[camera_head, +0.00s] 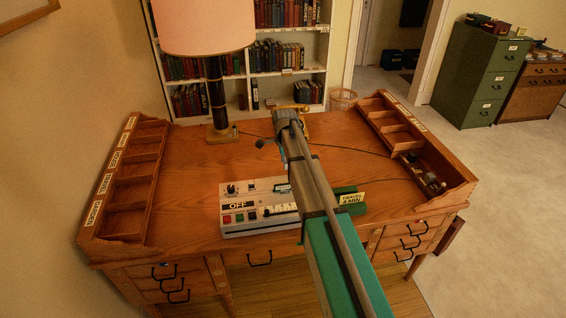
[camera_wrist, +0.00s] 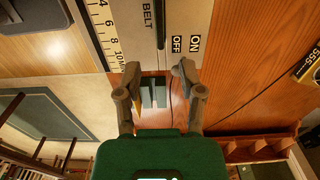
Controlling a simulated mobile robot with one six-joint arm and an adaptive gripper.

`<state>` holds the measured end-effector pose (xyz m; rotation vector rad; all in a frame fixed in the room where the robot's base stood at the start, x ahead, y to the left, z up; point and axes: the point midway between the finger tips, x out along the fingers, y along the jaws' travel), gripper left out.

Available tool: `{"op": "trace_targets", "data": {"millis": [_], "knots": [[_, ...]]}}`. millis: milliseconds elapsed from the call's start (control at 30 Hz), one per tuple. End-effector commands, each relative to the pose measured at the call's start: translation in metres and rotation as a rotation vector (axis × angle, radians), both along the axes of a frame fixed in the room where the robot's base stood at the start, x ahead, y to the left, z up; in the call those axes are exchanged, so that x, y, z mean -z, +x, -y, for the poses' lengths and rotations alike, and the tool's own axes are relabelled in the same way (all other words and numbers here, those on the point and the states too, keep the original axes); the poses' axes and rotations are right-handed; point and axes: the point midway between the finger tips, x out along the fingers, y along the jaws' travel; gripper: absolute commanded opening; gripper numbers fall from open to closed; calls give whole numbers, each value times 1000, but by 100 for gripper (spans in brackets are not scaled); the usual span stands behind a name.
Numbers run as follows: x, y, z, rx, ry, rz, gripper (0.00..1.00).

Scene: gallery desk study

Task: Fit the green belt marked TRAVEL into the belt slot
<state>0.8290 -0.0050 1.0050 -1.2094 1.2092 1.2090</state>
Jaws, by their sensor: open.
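The pale dictation machine (camera_head: 245,214) sits near the front middle of the desk. In the wrist view its top (camera_wrist: 205,18) fills the upper middle, with a dark narrow belt slot (camera_wrist: 160,25) beside the word BELT. My gripper (camera_wrist: 158,72) is open, its two fingers apart just below the slot's end in that view. Small grey-green and pale strips show between the fingers; I cannot tell what they are. I cannot make out a green belt marked TRAVEL, nor whether anything sits in the slot.
A green object (camera_head: 346,190) and a yellow card (camera_head: 351,198) lie right of the machine. A lamp (camera_head: 216,95) stands at the back left. Labelled compartment racks line the left (camera_head: 128,180) and right (camera_head: 418,140) desk edges. The left middle desktop is clear.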

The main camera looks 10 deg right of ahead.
Motion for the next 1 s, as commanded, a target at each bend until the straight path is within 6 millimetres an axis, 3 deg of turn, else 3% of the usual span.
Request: {"op": "trace_targets", "data": {"millis": [767, 1000], "knots": [[-2, -2, 0, -6, 0, 0, 50], [-2, -28, -1, -123, 0, 0, 50]]}}
